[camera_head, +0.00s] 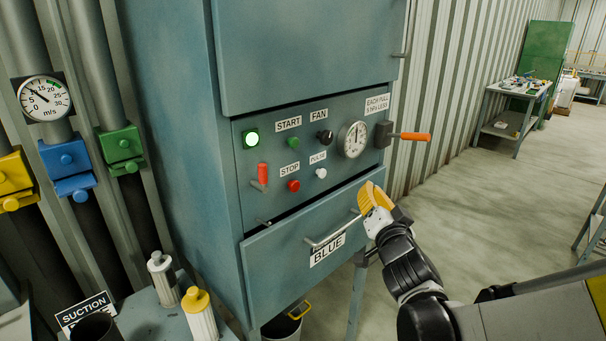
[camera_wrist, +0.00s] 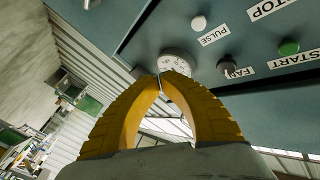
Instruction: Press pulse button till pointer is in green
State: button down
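The white pulse button (camera_head: 320,173) sits on the blue-grey cabinet's control panel under its PULSE label; it also shows in the wrist view (camera_wrist: 199,23). A round white dial (camera_head: 352,139) is up and right of the button; its pointer is too small to read. A larger m/s gauge (camera_head: 44,98) on the pipe at left has a green arc at its upper right; its pointer points up-left, outside the green. My yellow-fingered gripper (camera_head: 365,187) is below and right of the button, in front of the BLUE drawer, apart from the button. Its fingertips meet (camera_wrist: 161,77), with nothing between them.
A red stop button (camera_head: 293,185), a green start button (camera_head: 293,142) and a black fan knob (camera_head: 325,137) are close to the pulse button. An orange-handled lever (camera_head: 410,136) sticks out at right. The drawer handle (camera_head: 333,232) projects below. The floor at right is open.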

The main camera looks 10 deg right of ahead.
aim_at(322, 173)
jog(key=shift+w+a+f+t+y, duration=0.1)
jog(key=shift+w+a+t+y, duration=0.2)
jog(key=shift+w+a+y, duration=0.15)
jog(key=shift+s, duration=0.1)
jog(key=shift+a, duration=0.1)
jog(key=w+a, duration=0.5)
jog(key=w, duration=0.2)
dwell(0.4)
jog(key=shift+w+a, duration=0.1)
jog(key=shift+w, duration=0.05)
dwell(1.3)
jog(key=shift+w+a, duration=0.2)
jog(key=shift+w, duration=0.05)
jog(key=shift+w+a+b, duration=0.3)
jog(key=shift+w+a, duration=0.05)
jog(key=shift+w, duration=0.15)
dwell(0.8)
dwell(0.3)
jog(key=shift+s+d, duration=0.6)
jog(key=shift+s, duration=0.2)
